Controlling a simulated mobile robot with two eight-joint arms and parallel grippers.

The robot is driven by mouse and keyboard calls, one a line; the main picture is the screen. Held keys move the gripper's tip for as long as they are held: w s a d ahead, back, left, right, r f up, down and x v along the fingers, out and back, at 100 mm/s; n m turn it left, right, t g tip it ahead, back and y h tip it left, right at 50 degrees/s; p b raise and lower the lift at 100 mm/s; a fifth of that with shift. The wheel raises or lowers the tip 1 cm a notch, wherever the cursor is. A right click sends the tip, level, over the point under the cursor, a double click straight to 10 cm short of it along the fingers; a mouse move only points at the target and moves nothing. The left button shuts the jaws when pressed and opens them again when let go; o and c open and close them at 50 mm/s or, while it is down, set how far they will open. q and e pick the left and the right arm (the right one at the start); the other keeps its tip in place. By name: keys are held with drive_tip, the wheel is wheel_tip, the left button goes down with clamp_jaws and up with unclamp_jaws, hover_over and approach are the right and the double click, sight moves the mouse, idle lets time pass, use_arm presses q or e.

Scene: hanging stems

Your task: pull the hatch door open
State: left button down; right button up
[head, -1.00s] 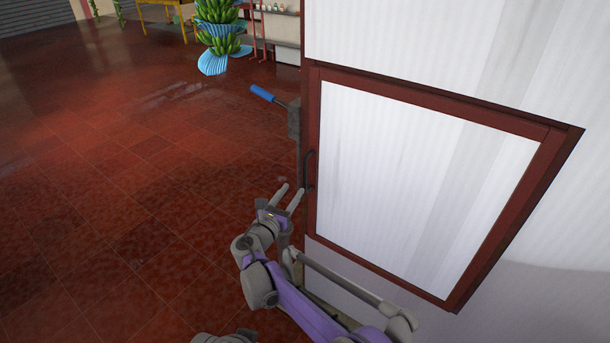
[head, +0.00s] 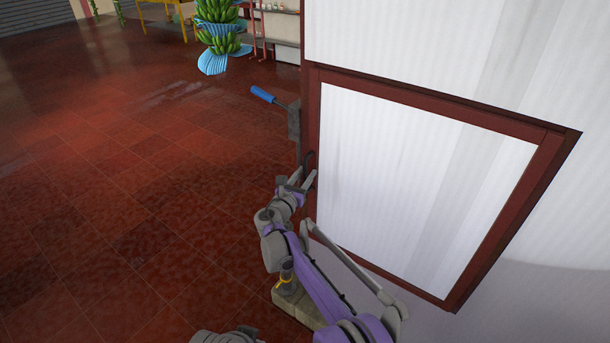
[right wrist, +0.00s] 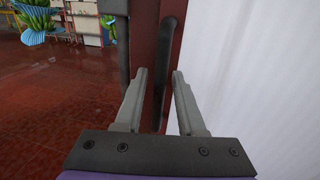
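The hatch door (head: 420,180) is a white panel in a dark red frame on the right of the head view. It looks shut in the white wall. Its dark bar handle (head: 308,160) is upright on the left side of the frame. My right gripper (head: 298,180) is at the handle's lower part, partly hiding it. In the right wrist view the handle (right wrist: 168,65) runs down between the two open fingers (right wrist: 158,78), with gaps visible on both sides. My left gripper is not in view.
A blue-handled tool (head: 263,94) sticks out from a grey block (head: 294,118) left of the door frame. A pale block (head: 298,308) lies below my right arm. Green bananas (head: 216,25) hang at the back. The red tiled floor (head: 130,190) is clear at left.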

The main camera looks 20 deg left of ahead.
clamp_jaws()
idle(1.2)
